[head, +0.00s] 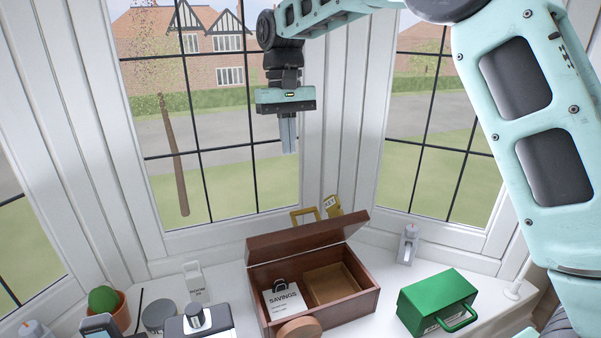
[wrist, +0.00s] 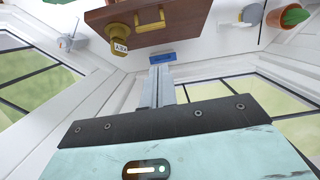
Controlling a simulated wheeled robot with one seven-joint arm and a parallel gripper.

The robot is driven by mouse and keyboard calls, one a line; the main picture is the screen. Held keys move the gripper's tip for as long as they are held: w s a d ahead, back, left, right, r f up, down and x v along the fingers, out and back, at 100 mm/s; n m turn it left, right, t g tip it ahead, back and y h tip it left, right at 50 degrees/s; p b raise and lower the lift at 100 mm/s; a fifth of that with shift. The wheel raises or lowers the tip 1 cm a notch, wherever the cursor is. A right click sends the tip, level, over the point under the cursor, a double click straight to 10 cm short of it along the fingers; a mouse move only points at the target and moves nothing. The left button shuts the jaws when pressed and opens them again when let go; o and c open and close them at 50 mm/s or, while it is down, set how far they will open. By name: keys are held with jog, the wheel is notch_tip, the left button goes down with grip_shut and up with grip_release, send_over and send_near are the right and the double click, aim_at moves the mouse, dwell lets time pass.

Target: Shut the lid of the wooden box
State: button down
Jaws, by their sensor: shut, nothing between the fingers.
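The wooden box (head: 345,306) stands on the white sill in the head view with its lid (head: 307,236) open, raised along the back edge and leaning. Inside, a white "SAVINGS" item (head: 284,300) lies on the left and a lighter brown compartment (head: 332,285) is on the right. My gripper (head: 289,151) hangs above and behind the lid, fingers down, shut and empty, apart from it. In the wrist view the lid's brown back face (wrist: 190,17) shows beyond my fingertips (wrist: 161,70).
A green case (head: 437,298) stands right of the box. A round wooden piece (head: 298,328) is at the box's front. A cactus pot (head: 106,302) and grey canister (head: 159,316) stand left.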

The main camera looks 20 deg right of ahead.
jog(key=s+d+f+p, duration=0.1)
jog(key=s+f+p, duration=0.3)
jog(key=f, duration=0.6)
jog(key=shift+d+f+p, duration=0.15)
jog(key=shift+f+p, duration=0.2)
jog(key=shift+f, duration=0.05)
